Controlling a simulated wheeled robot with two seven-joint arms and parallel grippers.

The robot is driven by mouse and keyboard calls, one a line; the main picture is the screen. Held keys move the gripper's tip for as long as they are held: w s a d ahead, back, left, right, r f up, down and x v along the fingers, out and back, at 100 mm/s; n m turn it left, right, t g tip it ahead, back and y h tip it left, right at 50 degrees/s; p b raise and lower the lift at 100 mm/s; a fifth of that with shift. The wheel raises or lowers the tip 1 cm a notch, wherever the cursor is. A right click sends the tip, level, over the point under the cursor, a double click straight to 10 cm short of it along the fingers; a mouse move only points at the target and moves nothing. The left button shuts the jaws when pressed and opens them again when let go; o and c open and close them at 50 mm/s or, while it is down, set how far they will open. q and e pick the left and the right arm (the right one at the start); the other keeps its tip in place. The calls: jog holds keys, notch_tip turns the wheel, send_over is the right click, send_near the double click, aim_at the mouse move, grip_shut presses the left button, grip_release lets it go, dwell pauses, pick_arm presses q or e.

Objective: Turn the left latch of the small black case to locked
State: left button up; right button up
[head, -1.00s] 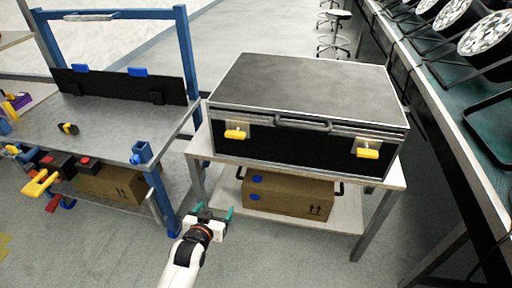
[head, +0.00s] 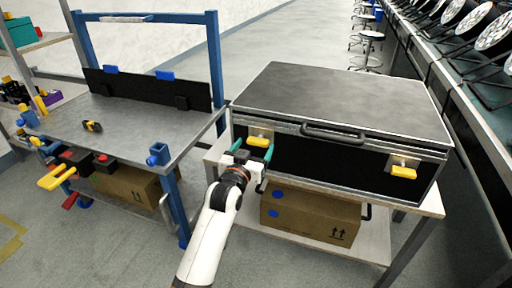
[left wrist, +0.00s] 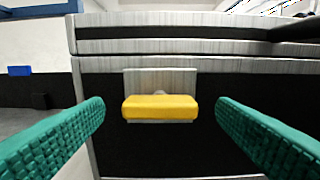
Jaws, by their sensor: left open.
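The small black case (head: 330,155) has metal edges and sits closed on a small white table (head: 433,201). Its left latch (head: 258,141) is a yellow bar on a metal plate, and the bar lies level. In the left wrist view the left latch (left wrist: 160,107) is centred between my fingers. The right latch (head: 403,172) is also yellow and level. My left gripper (head: 253,151) is open in front of the left latch, with its green fingertips (left wrist: 160,125) on either side and apart from it. My right gripper is not in view.
A metal workbench (head: 130,130) with a blue frame stands to the left, with clamps on its near edge. A cardboard box (head: 310,215) sits on the shelf below the case. Par cans (head: 490,35) line a counter at the right.

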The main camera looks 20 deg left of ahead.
aim_at(258, 142)
pick_arm(q)
jog(key=shift+w, duration=1.2)
